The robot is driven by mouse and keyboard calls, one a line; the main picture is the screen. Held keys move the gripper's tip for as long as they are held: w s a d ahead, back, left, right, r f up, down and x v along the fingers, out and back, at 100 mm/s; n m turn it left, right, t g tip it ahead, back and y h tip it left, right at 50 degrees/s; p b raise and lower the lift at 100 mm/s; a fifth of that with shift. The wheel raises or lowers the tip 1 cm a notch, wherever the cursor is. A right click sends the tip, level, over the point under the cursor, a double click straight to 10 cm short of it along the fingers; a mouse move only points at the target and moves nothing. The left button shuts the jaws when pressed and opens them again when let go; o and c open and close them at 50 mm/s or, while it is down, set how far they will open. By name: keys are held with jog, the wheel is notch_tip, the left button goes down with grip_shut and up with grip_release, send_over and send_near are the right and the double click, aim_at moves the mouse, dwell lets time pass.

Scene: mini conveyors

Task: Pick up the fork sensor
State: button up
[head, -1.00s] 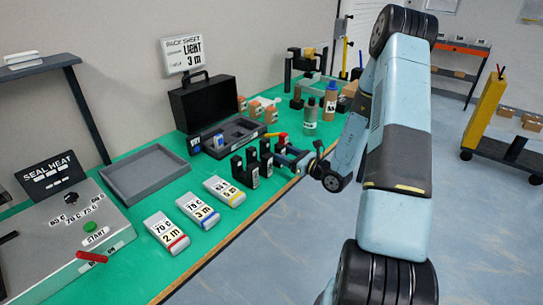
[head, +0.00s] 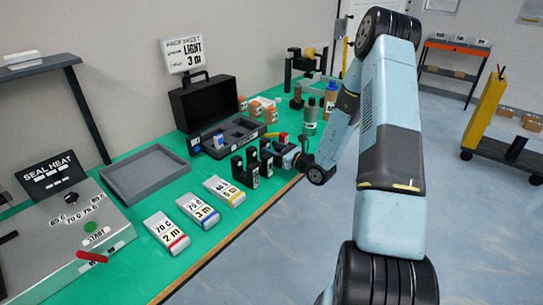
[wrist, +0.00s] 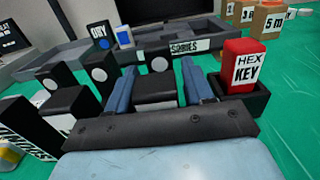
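Black upright fork-shaped sensor parts stand in a row on the green bench, one of them the fork sensor (head: 251,168) in the head view. In the wrist view, a black block with a pale round face (wrist: 155,92) lies between the two blue fingers of my gripper (wrist: 158,90). The fingers are apart, one on each side of it; I cannot tell whether they touch it. More black blocks with round faces stand to the left in that view. In the head view my gripper (head: 289,157) is at the right end of the row, its fingertips partly hidden.
A red hex key box (wrist: 242,68) in a black holder stands close right of my gripper. Labelled packs (head: 197,210), a grey tray (head: 146,174) and the seal heat machine (head: 70,235) are to the left.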

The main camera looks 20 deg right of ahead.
jog(key=c, duration=0.9)
